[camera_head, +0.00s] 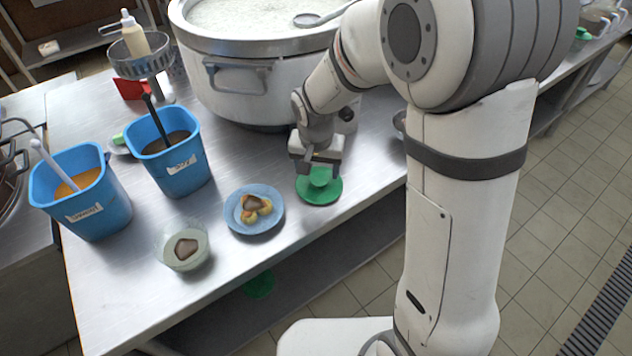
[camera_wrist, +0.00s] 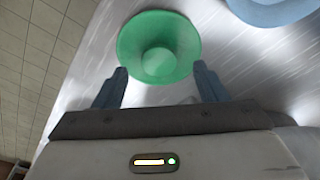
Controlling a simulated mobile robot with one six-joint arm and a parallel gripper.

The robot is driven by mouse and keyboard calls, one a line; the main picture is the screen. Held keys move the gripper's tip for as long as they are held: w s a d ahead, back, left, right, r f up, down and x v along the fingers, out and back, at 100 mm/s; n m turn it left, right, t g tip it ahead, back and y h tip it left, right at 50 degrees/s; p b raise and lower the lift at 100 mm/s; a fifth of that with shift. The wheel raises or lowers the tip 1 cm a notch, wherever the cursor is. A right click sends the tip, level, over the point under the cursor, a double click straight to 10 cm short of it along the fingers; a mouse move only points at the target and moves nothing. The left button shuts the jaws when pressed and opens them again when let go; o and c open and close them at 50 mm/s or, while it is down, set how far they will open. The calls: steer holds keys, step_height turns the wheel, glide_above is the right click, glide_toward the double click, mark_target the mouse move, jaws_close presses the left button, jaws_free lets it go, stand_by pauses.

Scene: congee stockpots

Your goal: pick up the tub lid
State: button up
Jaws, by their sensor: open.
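The tub lid is a round green disc with a raised knob in the middle; it lies on the steel table near its front edge in the head view (camera_head: 330,193). In the wrist view the green lid (camera_wrist: 183,38) sits just beyond the fingertips, with its knob toward me. My gripper (camera_head: 318,168) is directly above the lid and points down. In the wrist view my gripper (camera_wrist: 160,78) is open, with one finger on either side of the lower part of the lid and nothing held. Whether the fingers touch the lid cannot be told.
A blue plate with food (camera_head: 236,222) lies left of the lid. A bowl (camera_head: 166,254) and two blue tubs (camera_head: 113,214) (camera_head: 188,184) stand farther left. A large stockpot (camera_head: 240,105) stands behind my gripper. The table's front edge (camera_head: 300,240) is close to the lid.

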mark_target(319, 179)
steer(key=f, duration=0.3)
steer(key=w+f, duration=0.1)
steer(key=shift+w+d+f, duration=0.1)
steer(key=shift+d+f, duration=0.15)
steer(key=shift+f, duration=0.1)
steer(key=shift+c, duration=0.4)
steer(key=c, duration=0.9)
